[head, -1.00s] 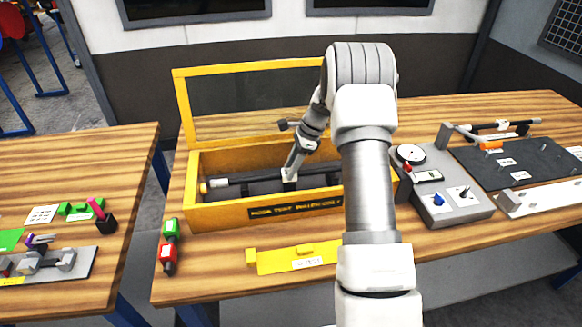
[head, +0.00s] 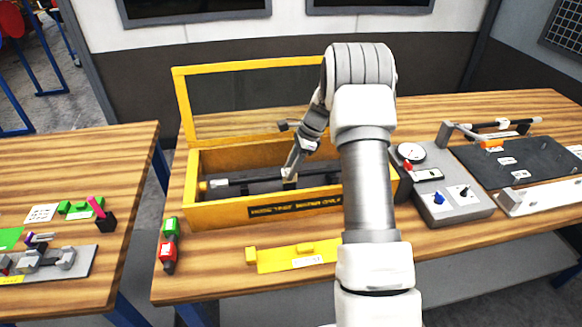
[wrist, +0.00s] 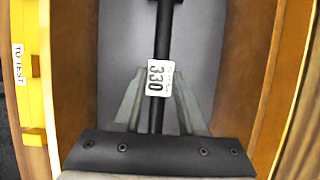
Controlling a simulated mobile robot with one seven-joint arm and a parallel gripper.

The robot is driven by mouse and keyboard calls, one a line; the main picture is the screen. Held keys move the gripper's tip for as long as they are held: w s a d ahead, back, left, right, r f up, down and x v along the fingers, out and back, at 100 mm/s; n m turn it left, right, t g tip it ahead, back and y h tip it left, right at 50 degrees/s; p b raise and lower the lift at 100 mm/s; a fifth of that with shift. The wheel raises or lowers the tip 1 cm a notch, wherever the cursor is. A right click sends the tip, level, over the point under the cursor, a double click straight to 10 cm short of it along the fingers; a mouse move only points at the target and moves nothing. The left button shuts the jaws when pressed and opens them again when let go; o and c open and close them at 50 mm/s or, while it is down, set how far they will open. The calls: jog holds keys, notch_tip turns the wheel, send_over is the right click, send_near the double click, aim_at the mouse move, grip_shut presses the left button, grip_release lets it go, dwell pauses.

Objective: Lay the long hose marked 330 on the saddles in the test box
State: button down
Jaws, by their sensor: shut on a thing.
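The long black hose (head: 240,181) lies lengthwise inside the yellow test box (head: 222,212), low between its walls. Its white tag reads 330 in the wrist view (wrist: 160,77). My gripper (head: 290,174) reaches down into the box and is shut on the hose at the tag; it also shows in the wrist view (wrist: 158,98). The hose's left end has a pale fitting near the box's left wall. The hose's right end is hidden behind my arm. I cannot tell whether the hose touches the saddles.
The box's clear lid (head: 255,100) stands open at the back. A yellow bar (head: 290,258) lies in front. A grey gauge panel (head: 440,195) stands to the right, beside a dark mat (head: 510,158). Green and red blocks (head: 168,245) sit at the front left.

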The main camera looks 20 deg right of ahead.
jog(key=shift+f, duration=0.25)
jog(key=shift+c, duration=2)
grip_release()
jog(key=shift+f, duration=0.1)
jog(key=shift+r+p, duration=2.35)
jog(key=shift+r, duration=1.25)
